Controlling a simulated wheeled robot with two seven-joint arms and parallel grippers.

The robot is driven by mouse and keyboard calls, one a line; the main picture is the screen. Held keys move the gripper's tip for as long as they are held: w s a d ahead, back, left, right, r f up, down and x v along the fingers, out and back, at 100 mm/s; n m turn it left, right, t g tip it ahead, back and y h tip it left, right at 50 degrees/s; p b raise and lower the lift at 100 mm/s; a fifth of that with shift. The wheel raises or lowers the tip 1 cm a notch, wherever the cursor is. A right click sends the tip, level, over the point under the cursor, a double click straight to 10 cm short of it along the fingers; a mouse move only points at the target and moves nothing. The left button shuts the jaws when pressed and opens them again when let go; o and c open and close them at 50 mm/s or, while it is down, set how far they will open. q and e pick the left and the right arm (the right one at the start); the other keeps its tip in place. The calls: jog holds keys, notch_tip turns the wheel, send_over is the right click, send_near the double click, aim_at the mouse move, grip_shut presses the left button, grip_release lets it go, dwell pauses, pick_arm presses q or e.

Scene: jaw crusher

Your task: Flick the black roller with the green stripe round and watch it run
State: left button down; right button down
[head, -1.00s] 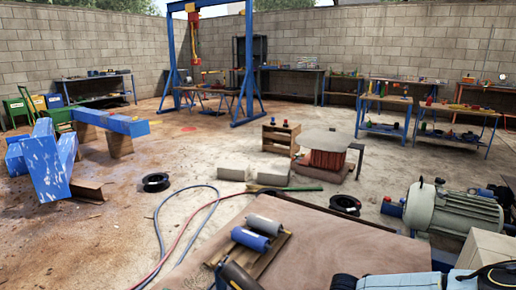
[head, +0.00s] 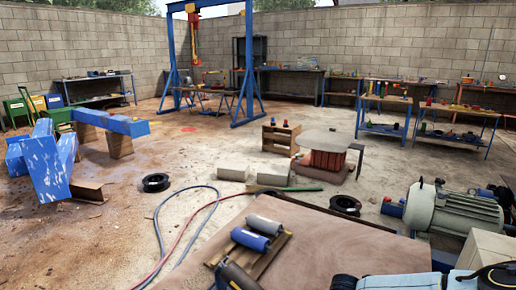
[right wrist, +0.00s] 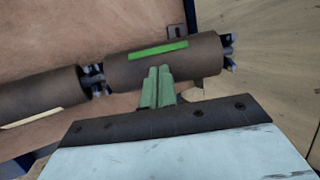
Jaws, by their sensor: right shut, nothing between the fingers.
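The black roller with the green stripe (right wrist: 196,62) lies across the upper middle of the right wrist view, its stripe facing me. Metal fittings show at both its ends. My right gripper (right wrist: 158,74) is shut and empty; its green fingertips overlap the roller's near side just below the stripe. I cannot tell whether they touch it. A second dark roller (right wrist: 35,98) with a cream stripe lies end to end with it on the left. In the head view a dark roller (head: 238,276) is cut by the bottom edge; no stripe can be made out on it. My left gripper is out of view.
In the head view a blue roller (head: 250,239) and a grey roller (head: 264,225) lie on a wooden rack (head: 272,252) on the brown-topped table (head: 335,240). A grey-green motor (head: 452,212) stands at the right. Hoses (head: 188,228) run across the floor to the left.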

jog(key=shift+f, duration=0.2)
jog(key=shift+s+d+f, duration=0.15)
jog(key=shift+d+f, duration=0.05)
jog(key=shift+f, duration=0.15)
jog(key=shift+a+r+p, duration=0.25)
jog(key=shift+r+p, duration=0.1)
jog(key=shift+r, duration=0.3)
jog(key=w+d+f+b, duration=0.1)
jog(key=w+d+b, duration=0.3)
jog(key=w, duration=0.1)
jog(key=shift+f+b, duration=0.25)
jog(key=shift+b, duration=0.1)
